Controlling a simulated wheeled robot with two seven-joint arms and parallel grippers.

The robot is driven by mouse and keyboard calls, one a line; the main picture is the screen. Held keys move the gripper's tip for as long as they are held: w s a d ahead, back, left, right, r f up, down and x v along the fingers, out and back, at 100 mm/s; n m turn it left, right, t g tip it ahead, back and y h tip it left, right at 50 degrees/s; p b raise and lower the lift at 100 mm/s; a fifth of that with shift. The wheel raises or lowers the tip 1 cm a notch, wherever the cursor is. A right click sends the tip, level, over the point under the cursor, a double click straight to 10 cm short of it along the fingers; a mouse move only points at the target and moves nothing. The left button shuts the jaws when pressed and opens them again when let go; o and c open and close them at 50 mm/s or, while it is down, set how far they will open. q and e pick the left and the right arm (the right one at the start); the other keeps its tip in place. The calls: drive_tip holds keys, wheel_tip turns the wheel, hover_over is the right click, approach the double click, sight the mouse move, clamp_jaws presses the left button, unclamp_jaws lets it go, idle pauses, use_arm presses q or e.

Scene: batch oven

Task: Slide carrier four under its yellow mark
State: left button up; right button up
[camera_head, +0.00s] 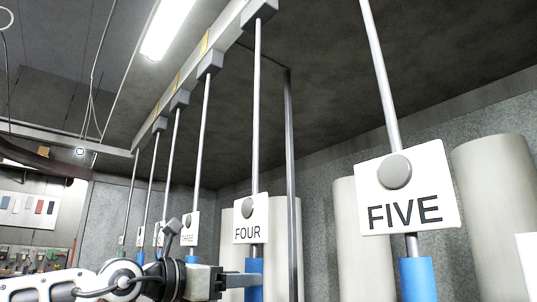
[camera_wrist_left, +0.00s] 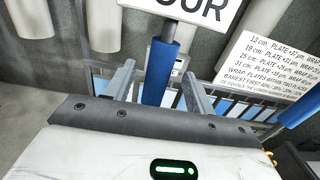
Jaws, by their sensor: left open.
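Carrier four hangs from the overhead rail on a thin rod. Its white FOUR plate (camera_head: 251,219) has a grey round knob, and its blue grip (camera_head: 255,270) is below. Its top block (camera_head: 259,10) is at the upper edge of the head view. My left gripper (camera_head: 244,282) is at the blue grip. In the left wrist view, the open fingers (camera_wrist_left: 158,90) stand on either side of the blue grip (camera_wrist_left: 158,72); contact is not clear. A yellow mark (camera_head: 204,43) shows on the rail (camera_head: 226,32), left of carrier four's block. My right gripper is not in view.
Carrier five (camera_head: 407,188) hangs close on the right with its own blue grip. Carrier three (camera_head: 191,224) and others hang farther left along the rail. A dark vertical post (camera_head: 290,160) and pale cylinders (camera_head: 343,230) stand behind. A printed notice (camera_wrist_left: 283,65) shows in the wrist view.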

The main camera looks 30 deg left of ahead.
use_arm(q)
drive_tip(key=b+v, duration=0.5)
drive_tip(key=v, duration=0.1)
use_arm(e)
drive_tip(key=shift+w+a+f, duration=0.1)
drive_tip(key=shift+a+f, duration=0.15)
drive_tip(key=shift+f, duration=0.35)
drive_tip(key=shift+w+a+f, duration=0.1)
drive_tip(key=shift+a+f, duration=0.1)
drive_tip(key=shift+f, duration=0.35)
use_arm(q)
drive_tip(key=shift+s+a, duration=0.1)
